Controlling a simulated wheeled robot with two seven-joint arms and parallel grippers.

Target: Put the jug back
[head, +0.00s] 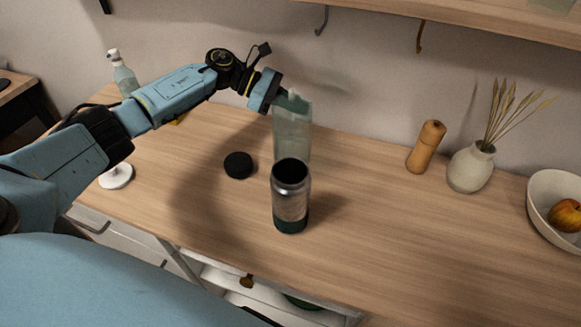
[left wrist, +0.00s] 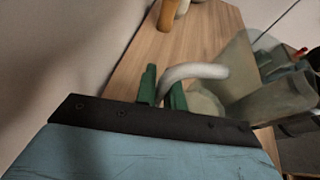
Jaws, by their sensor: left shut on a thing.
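The jug (head: 293,132) is a tall, translucent grey-green vessel in the head view, behind the steel bottle. My left gripper (head: 285,98) is at the jug's upper part, reached from the left. In the left wrist view, the green fingers of my left gripper (left wrist: 163,88) are shut around the jug's pale curved handle (left wrist: 205,71). The jug looks upright. Its lower end is partly hidden behind the bottle, and I cannot tell whether it touches the table. My right gripper is in neither view.
An open steel bottle (head: 290,200) with a dark green base stands just in front of the jug. A black lid (head: 238,165) lies to its left. A pepper mill (head: 426,147), a vase (head: 470,168) and a fruit bowl (head: 548,205) stand right. A shelf (head: 480,20) overhangs the back.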

